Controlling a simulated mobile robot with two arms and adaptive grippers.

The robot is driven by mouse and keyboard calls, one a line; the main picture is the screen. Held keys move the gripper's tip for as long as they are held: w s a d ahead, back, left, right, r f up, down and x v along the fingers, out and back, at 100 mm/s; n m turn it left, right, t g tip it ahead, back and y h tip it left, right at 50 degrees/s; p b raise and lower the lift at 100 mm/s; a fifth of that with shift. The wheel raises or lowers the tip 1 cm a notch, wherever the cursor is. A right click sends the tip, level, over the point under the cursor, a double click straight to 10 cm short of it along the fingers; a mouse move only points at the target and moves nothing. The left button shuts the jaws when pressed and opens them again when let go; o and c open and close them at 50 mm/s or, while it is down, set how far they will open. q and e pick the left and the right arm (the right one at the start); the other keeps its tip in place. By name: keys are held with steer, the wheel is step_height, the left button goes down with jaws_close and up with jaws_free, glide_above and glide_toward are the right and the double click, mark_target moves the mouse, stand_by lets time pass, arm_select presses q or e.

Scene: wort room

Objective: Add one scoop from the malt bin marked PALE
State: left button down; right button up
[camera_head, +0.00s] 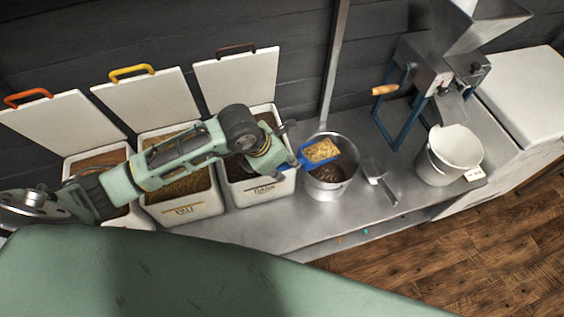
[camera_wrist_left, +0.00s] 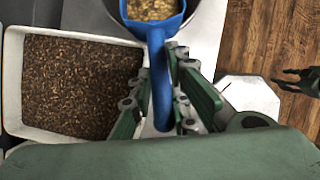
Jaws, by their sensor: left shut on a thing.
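My left gripper (camera_head: 292,163) is shut on the handle of a blue scoop (camera_head: 309,157), which also shows in the left wrist view (camera_wrist_left: 159,75). Pale grain (camera_head: 321,151) lies in the scoop, held over the rim of a metal pot (camera_head: 346,180). The pot has brown contents. The middle bin (camera_head: 184,210), behind my left arm, has a label that seems to read PALE; its lid with a yellow handle (camera_head: 131,70) is open. A small dark shape at the right edge of the left wrist view looks like my right gripper (camera_wrist_left: 289,79).
The right bin (camera_head: 262,191) seems marked DARK and stands open beside the pot. The left bin is partly hidden by my arm. A metal scoop (camera_head: 379,179) lies right of the pot. A mill (camera_head: 425,75) and a white bucket (camera_head: 450,158) stand further right.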

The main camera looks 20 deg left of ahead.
mark_target(305, 157)
arm_select(q)
steer(key=shift+w+d+r+g+y+p, duration=0.15)
steer(key=shift+r+g+p, duration=0.05)
steer(key=shift+r+p, duration=0.45)
steer(key=shift+w+d+r+g+y+p, duration=0.1)
steer(key=shift+w+r+g+y+p, duration=0.1)
steer(key=shift+r+p, duration=0.45)
steer(key=p, duration=0.1)
steer(key=r+p, duration=0.1)
steer(key=g+p, duration=0.1)
steer(key=shift+w+d+r+y, duration=0.3)
steer(key=shift+r+y, duration=0.05)
steer(key=shift+r, duration=0.05)
steer(key=shift+w+d, duration=0.15)
steer(key=shift+w, duration=0.05)
steer(key=shift+w+d+r+g+y+p, duration=0.25)
steer(key=shift+w+r+g+y+p, duration=0.15)
steer(key=shift+r+g, duration=0.1)
steer(key=shift+w+d+r+g+y, duration=0.4)
steer(key=shift+w+r, duration=0.1)
steer(key=shift+w+d+r+g+y, duration=0.3)
steer(key=shift+w+d+r+g, duration=0.15)
steer(key=shift+r+g, duration=0.05)
steer(key=shift+w+d+r+g+y+b, duration=0.6)
steer(key=shift+w+b, duration=0.3)
steer(key=shift+b, duration=0.65)
steer(key=shift+w+d+r+g+y+b, duration=0.4)
steer(key=shift+w+d+r+g+b, duration=0.3)
steer(key=shift+b, duration=0.8)
